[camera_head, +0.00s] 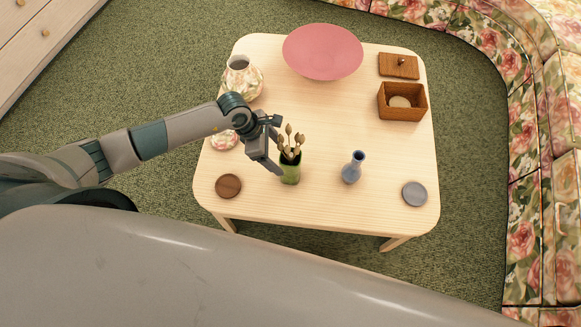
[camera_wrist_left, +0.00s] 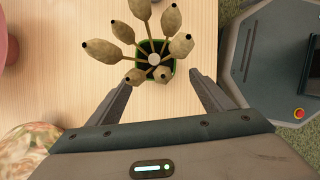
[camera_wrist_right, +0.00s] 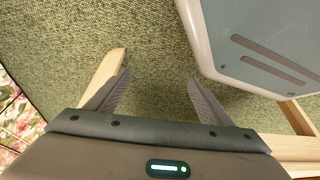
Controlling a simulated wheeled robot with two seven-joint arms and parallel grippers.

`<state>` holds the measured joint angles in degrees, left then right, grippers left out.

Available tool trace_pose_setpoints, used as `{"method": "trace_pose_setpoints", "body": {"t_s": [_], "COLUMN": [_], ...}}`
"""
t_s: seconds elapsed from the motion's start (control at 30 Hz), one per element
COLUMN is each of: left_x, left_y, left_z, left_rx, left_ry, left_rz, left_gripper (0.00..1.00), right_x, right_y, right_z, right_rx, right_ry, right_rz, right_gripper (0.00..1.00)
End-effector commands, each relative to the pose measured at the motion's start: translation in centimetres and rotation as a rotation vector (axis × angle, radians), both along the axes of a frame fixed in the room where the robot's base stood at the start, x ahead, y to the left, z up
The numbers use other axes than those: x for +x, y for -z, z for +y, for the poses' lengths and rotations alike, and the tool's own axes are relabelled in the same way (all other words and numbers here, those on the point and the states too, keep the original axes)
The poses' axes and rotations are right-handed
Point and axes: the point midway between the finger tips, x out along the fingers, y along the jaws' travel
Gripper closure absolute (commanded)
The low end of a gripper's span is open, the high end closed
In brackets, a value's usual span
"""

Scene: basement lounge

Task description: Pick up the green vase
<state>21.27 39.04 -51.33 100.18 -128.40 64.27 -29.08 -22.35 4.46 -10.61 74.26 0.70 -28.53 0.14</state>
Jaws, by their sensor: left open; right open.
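The green vase (camera_head: 290,171) stands upright on the wooden table near its front middle, with several dried seed pods in it. In the left wrist view I look down on the vase (camera_wrist_left: 165,70), its rim partly hidden under the pods. My left gripper (camera_head: 280,155) is open, close beside the vase on its left in the head view. In the left wrist view its two fingers (camera_wrist_left: 162,82) are spread and point toward the vase, with nothing held. My right gripper (camera_wrist_right: 158,80) is open and empty, over the green carpet next to table legs; the head view does not show it.
A floral sofa (camera_head: 520,140) curves along the right.

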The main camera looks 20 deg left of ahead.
Motion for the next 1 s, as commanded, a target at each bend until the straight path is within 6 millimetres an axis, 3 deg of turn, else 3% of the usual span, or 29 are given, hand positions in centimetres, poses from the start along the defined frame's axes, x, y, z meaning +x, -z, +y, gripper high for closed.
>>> {"method": "trace_pose_setpoints", "body": {"t_s": [0.2,0.67,1.0], "left_x": [0.3,0.4,1.0], "left_y": [2.2,2.7,5.5], "left_z": [-0.9,-1.1,-2.2], "left_rx": [0.0,0.0,-0.001], "left_ry": [0.0,0.0,-0.001], "left_rz": [0.0,0.0,0.002], "left_gripper": [0.26,0.26,0.26], "right_x": [0.3,0.9,1.2], "right_y": [-0.1,-0.3,-0.8], "right_z": [0.4,-0.5,-0.3], "right_rx": [0.007,-0.005,0.002], "right_ry": [-0.001,-0.006,-0.009], "right_rz": [-0.013,-0.022,-0.061], "right_gripper": [0.26,0.26,0.26]}}
